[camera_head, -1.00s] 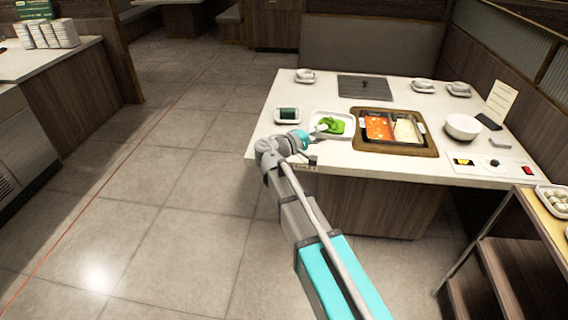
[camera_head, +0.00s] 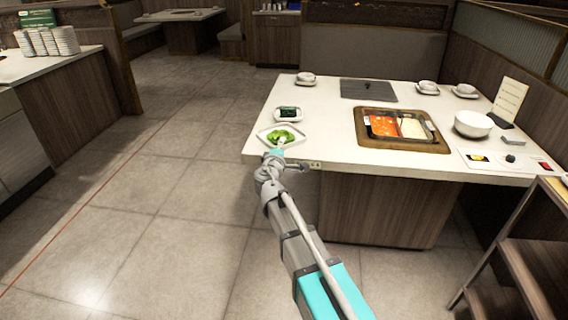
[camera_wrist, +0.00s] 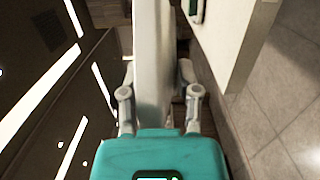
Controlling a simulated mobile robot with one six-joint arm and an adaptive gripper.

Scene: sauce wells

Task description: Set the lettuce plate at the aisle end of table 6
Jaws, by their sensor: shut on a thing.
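The lettuce plate (camera_head: 263,134) is a white dish with green leaves (camera_head: 281,136), over the left end of the white-topped table (camera_head: 335,150), near its front left corner. My gripper (camera_head: 278,149) is shut on the plate's near rim. In the wrist view the plate (camera_wrist: 153,55) shows edge-on between the two fingers of my gripper (camera_wrist: 158,97). Whether the plate touches the tabletop or hovers just above it, I cannot tell. The label on the table edge is too small to read.
A small white dish with dark contents (camera_head: 288,114) sits just behind the plate. The two-part soup pot (camera_head: 400,126) is set in the table to the right. Tabletop between plate and pot is clear. The tiled aisle floor (camera_head: 150,210) is open on the left.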

